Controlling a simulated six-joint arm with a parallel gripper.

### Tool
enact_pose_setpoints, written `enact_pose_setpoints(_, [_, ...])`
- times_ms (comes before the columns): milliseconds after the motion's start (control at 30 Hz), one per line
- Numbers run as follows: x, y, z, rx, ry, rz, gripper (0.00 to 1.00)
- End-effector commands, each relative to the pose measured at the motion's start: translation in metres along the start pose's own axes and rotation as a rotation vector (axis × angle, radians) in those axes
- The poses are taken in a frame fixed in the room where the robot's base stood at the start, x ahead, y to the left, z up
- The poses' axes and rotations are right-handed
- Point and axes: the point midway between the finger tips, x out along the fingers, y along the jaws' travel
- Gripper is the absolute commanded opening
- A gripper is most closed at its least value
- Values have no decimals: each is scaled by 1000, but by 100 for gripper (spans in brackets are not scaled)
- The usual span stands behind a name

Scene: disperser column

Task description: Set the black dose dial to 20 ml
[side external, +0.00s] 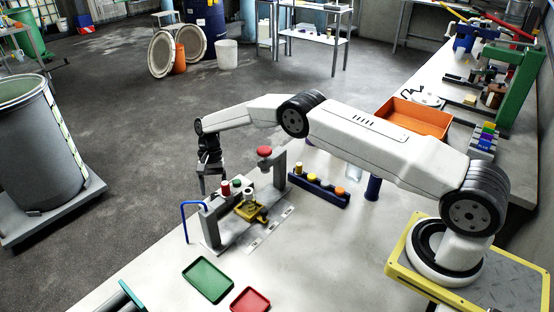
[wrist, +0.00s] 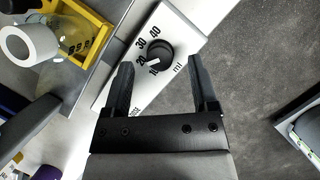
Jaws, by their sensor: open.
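The black dose dial (wrist: 161,51) sits on a white panel (wrist: 180,25) printed 10, 20, 30, 40 and "ml" in the wrist view. A pale mark on the dial's lower left seems to point between 10 and 20; I cannot tell exactly. My gripper (wrist: 161,62) is open and empty, with one finger on each side of the dial in the picture. Contact is not visible. In the side view my gripper (side external: 211,186) hangs at the far left end of the grey dispenser frame (side external: 213,226). The dial is hidden there.
A yellow tray (side external: 249,211) sits within the frame, with a red knob (side external: 264,151) on the far post. A blue bent tube (side external: 184,220) stands close to my gripper. Green (side external: 208,279) and red (side external: 250,300) trays lie in front. Open floor lies beyond the bench.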

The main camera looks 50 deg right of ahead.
Motion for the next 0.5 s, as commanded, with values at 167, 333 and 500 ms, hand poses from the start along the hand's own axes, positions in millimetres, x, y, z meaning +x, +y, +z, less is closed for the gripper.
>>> enact_pose_setpoints(167, [-24, 0, 0, 0, 1, -1, 75])
enact_pose_setpoints(333, [-45, 0, -1, 0, 2, -2, 75])
enact_pose_setpoints(500, [-57, 0, 0, 0, 0, 0, 75])
